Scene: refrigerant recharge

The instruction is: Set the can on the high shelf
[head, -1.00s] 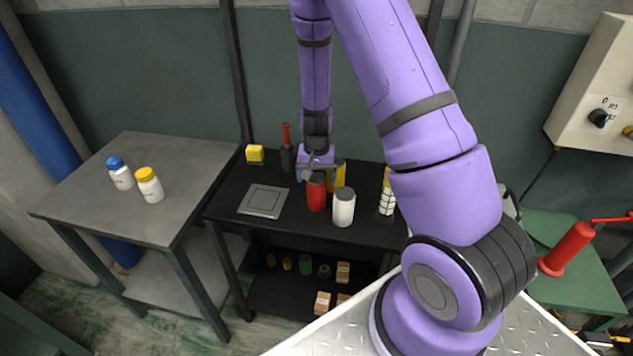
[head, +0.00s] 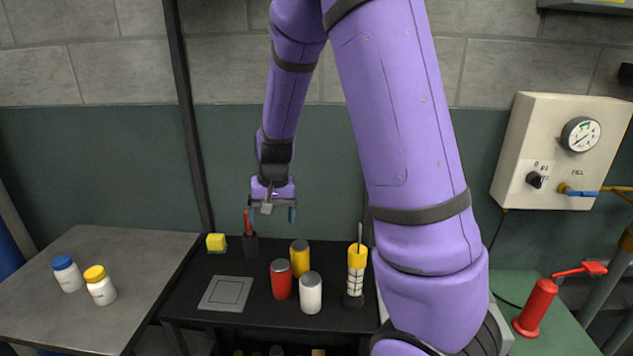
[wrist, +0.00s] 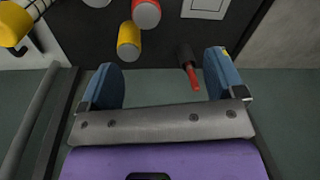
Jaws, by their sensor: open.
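Three cans stand upright, close together on the black bench: a red can (head: 281,279), a yellow can (head: 300,258) behind it and a white can (head: 311,293) in front. My gripper (head: 272,212) is open and empty in the air above and behind the cans. In the wrist view, nothing is between the blue fingers of my gripper (wrist: 162,78). The yellow can (wrist: 129,40) and red can (wrist: 146,13) lie beyond the fingers there, and the white can is cut off at the top edge. I cannot make out a high shelf for certain.
The black bench (head: 185,302) also holds a grey square plate (head: 226,294), a yellow block (head: 216,243), a red-handled tool (head: 249,240) and a yellow-topped holder (head: 356,275). Two bottles stand on the left table (head: 130,250). A dark ledge (head: 585,5) shows at upper right.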

